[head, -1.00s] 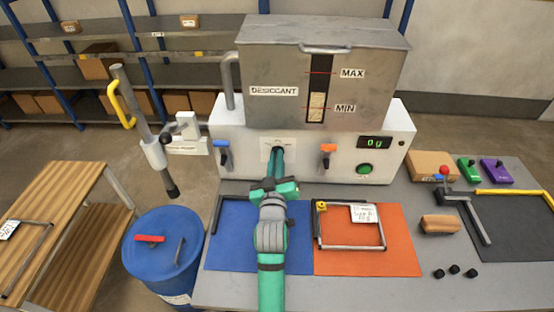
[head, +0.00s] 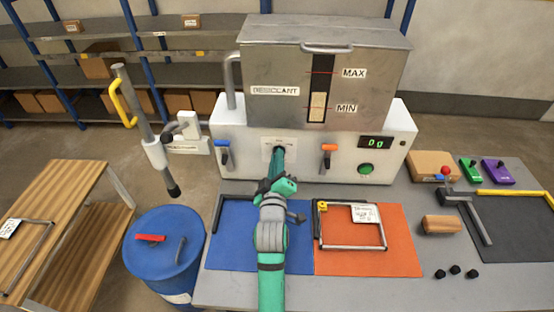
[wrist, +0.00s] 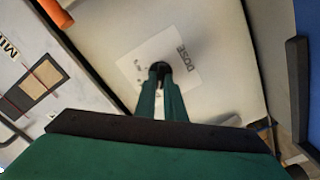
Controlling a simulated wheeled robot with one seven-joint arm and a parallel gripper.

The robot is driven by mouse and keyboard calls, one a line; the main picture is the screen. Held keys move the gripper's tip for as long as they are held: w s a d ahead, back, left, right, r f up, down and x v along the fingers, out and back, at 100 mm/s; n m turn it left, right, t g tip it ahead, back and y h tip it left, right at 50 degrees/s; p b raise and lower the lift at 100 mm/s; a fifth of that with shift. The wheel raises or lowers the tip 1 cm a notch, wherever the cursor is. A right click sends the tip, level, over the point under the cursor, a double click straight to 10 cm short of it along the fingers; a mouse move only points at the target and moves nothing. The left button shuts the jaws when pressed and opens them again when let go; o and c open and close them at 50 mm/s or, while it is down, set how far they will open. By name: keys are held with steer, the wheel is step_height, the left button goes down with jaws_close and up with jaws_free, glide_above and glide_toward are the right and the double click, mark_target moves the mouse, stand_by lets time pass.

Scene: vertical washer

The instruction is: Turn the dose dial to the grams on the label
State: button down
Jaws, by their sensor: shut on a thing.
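The dose dial (wrist: 159,66) is a dark knob on a pale plate marked DOSE (wrist: 187,57), on the front of the white dispenser (head: 240,155). My gripper (head: 279,152) reaches straight to it, with its fingers (wrist: 161,76) shut on the dial. The fingers and hand hide most of the dial and part of its scale, so I cannot read its setting. A white label (head: 365,213) is on the metal frame (head: 350,247) over the orange mat; its print is too small to read surely. The display (head: 375,142) shows green digits, apparently 00.
A blue-handled lever (head: 222,150) and an orange-handled lever (head: 328,153) flank the dial. A green button (head: 366,169) is below the display. The metal desiccant hopper (head: 270,65) stands above. A blue drum (head: 163,255) is left of the bench.

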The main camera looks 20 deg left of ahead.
steer(key=c, duration=1.8)
jaws_free()
steer(key=shift+c, duration=0.2)
steer(key=v, duration=1.1)
steer(key=shift+w, duration=0.1)
